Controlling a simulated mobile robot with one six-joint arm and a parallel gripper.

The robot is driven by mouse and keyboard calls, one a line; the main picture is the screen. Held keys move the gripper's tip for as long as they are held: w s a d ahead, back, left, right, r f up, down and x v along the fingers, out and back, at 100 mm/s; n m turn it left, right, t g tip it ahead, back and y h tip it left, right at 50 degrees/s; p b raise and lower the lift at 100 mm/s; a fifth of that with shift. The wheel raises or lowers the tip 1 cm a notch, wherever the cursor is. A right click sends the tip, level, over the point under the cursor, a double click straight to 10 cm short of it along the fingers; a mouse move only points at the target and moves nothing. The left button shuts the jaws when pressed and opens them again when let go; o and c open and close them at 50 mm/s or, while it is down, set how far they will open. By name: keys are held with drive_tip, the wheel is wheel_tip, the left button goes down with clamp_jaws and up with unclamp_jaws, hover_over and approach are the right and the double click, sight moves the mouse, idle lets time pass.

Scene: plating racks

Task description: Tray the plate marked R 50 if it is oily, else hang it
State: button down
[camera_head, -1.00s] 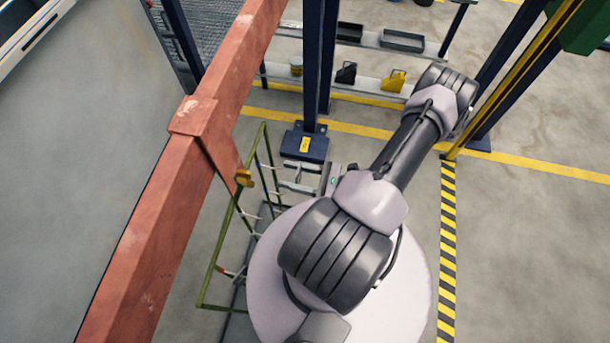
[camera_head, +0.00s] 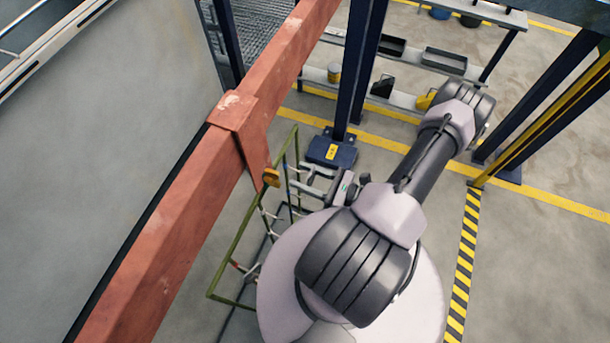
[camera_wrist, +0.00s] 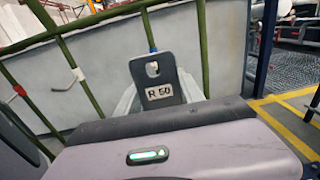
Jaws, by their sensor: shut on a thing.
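The plate marked R 50 (camera_wrist: 158,103) is a dark grey piece with a hole near its top and a white label, upright in the wrist view. My gripper (camera_wrist: 158,88) is shut on it, with a pale finger showing at each side. The plate's lower part is hidden behind my gripper housing. The visible face looks matte, and I cannot tell whether the rest is oily. The green rack (camera_head: 236,250) with pegs stands close behind the plate; it also shows in the wrist view (camera_wrist: 80,75). My gripper (camera_head: 316,180) is beside the rack in the head view.
A red beam (camera_head: 180,220) runs diagonally beside the rack, with an orange piece (camera_head: 271,177) near it. A dark blue post (camera_head: 357,75) stands just behind my gripper. Shelves with black trays (camera_head: 444,61) and a yellow bin (camera_head: 427,99) are farther back.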

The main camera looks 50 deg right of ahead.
drive_tip(key=shift+x, duration=0.85)
drive_tip(key=shift+f, duration=0.1)
drive_tip(key=shift+w+a+f, duration=0.2)
drive_tip(key=shift+w+f, duration=0.1)
drive_tip(key=shift+w, duration=0.2)
drive_tip(key=shift+b, duration=0.35)
drive_tip(key=shift+w+f, duration=0.15)
drive_tip(key=shift+f, duration=0.1)
drive_tip(key=c, duration=0.7)
unclamp_jaws()
drive_tip(key=shift+o, duration=0.2)
